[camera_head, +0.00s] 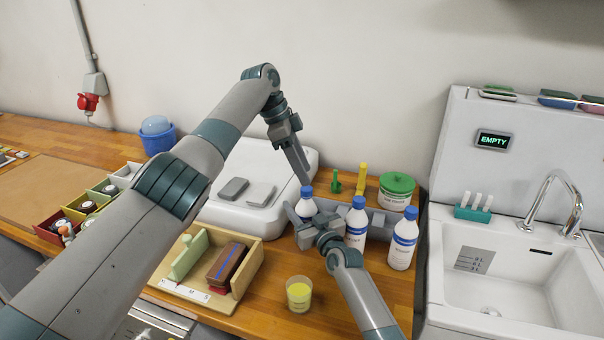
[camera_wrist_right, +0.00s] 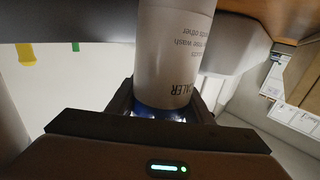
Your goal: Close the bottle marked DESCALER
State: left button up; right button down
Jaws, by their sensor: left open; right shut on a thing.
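The bottle marked DESCALER (camera_head: 307,206) is white and stands upright with a blue top. In the right wrist view its body (camera_wrist_right: 172,55) fills the middle, with "ALER" readable upside down. My right gripper (camera_head: 308,218) is shut on this bottle from the front. My left gripper (camera_head: 304,178) is open, pointing down just above the blue top. I cannot tell whether its fingers touch the top, or how tightly the top sits.
Two other white bottles with blue caps stand close to the right, one in front (camera_head: 403,240) and one (camera_head: 356,222) nearer. A green-lidded tub (camera_head: 396,190) is behind them. A yellow cup (camera_head: 299,293) and a wooden tray (camera_head: 246,283) are in front. A sink (camera_head: 500,285) lies at the right.

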pick_arm(q)
jog(key=o, duration=0.5)
jog(key=shift+o, duration=0.2)
jog(key=shift+a+r, duration=0.1)
jog(key=shift+r, duration=0.05)
jog(key=v, duration=1.1)
jog(key=shift+r, duration=0.35)
jog(key=shift+a, duration=0.1)
pick_arm(e)
jog(key=c, duration=0.8)
grip_release()
jog(key=shift+s, duration=0.1)
pick_arm(q)
notch_tip(320, 180, down, 3)
jog(key=b, duration=0.2)
jog(key=shift+b, duration=0.4)
pick_arm(e)
jog(key=v, duration=1.7)
jog(key=shift+s, duration=0.1)
